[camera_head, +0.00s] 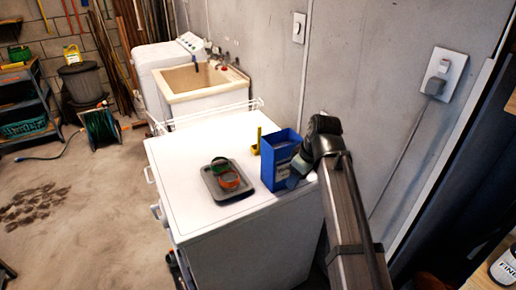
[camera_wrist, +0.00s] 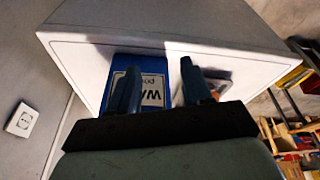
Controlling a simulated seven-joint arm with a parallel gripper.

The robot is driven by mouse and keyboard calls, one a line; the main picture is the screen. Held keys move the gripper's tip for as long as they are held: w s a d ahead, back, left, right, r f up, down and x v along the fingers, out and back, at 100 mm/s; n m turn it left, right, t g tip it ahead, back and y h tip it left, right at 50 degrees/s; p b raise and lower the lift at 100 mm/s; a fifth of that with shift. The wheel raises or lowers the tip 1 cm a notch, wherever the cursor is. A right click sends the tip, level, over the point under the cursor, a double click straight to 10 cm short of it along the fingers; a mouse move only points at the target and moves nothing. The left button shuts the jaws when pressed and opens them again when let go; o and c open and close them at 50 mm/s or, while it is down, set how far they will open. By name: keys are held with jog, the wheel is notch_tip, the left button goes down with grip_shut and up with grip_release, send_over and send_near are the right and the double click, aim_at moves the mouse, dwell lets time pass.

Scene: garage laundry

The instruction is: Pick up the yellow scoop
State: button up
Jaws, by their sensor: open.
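The yellow scoop (camera_head: 257,141) stands on the white machine top, just left of and behind a blue box, in the head view. I cannot make it out in the wrist view, where the box may hide it. The blue box (camera_head: 281,160) stands upright beside my gripper (camera_head: 298,172). I cannot tell whether the fingers touch the box.
A grey tray (camera_head: 212,187) holding a green ring (camera_head: 219,166) and an orange ring (camera_head: 229,180) lies left of the box. The white machine top (camera_head: 185,150) is clear to the left and back. A white wire rack (camera_head: 205,115) edges the back; the wall is close on the right.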

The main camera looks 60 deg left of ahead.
jog(key=s+a+r+n, duration=0.2)
jog(key=s+a+r, duration=0.55)
jog(key=r, duration=0.35)
jog(key=w+a+m+h, duration=0.1)
jog(key=w+a, duration=0.2)
jog(key=a, duration=0.4)
jog(key=w+a+m+h, duration=0.1)
jog(key=w+a+m, duration=0.1)
jog(key=w+a, duration=0.2)
jog(key=w+a+m+h, duration=0.1)
jog(key=w+a, duration=0.3)
jog(key=a, duration=0.7)
jog(key=shift+f+m+t, duration=0.4)
jog(key=shift+m, duration=0.3)
jog(key=shift+f, duration=0.1)
notch_tip(320, 180, down, 8)
jog(key=shift+r, duration=0.2)
jog(key=shift+a+f, duration=0.15)
jog(key=shift+f, duration=1.4)
jog(key=shift+a+f, duration=0.1)
jog(key=shift+f, duration=1.45)
grip_shut()
